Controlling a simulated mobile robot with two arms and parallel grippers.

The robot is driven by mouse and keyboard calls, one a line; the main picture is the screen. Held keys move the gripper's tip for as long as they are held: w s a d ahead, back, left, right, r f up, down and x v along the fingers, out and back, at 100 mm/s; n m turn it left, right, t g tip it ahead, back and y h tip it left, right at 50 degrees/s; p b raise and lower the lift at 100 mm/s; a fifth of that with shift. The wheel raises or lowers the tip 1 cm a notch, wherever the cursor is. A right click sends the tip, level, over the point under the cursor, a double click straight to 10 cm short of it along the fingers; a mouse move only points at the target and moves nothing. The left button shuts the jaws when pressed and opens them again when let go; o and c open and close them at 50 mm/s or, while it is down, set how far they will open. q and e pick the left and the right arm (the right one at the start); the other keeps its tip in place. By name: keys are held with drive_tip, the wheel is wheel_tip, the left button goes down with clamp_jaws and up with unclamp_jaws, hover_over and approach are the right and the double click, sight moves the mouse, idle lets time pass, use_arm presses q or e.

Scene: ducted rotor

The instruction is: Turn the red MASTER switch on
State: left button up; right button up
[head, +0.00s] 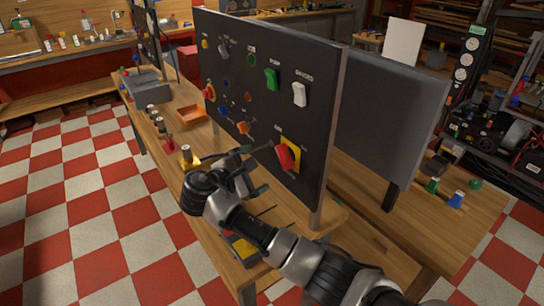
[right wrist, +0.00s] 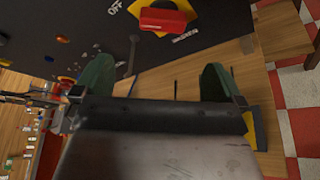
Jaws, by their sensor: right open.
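The red MASTER switch (head: 284,156) is a red handle on a yellow plate (head: 294,147), low on the near end of the dark upright panel. In the right wrist view the red handle (right wrist: 165,17) is at the top of the picture, beyond the fingertips, with an "OFF" label beside its plate. My right gripper (head: 256,170) is just in front of the panel, left of the switch. In the right wrist view its green-padded fingers (right wrist: 157,80) are wide apart with nothing between them. The handle looks clear of both fingers. My left gripper is not in view.
The dark panel (head: 240,70) carries other controls, including a green switch (head: 271,79) and a white switch (head: 299,94). A grey panel (head: 385,110) stands behind.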

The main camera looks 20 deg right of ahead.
sight(281, 159)
drive_tip(key=p+x, duration=0.2)
drive_tip(key=x, duration=0.9)
drive_tip(key=shift+s+d+f, duration=0.1)
drive_tip(key=shift+s+d, duration=0.05)
drive_tip(key=shift+s, duration=0.05)
drive_tip(key=shift+c, duration=1)
drive_tip(key=c, duration=0.6)
drive_tip(key=shift+c, duration=0.2)
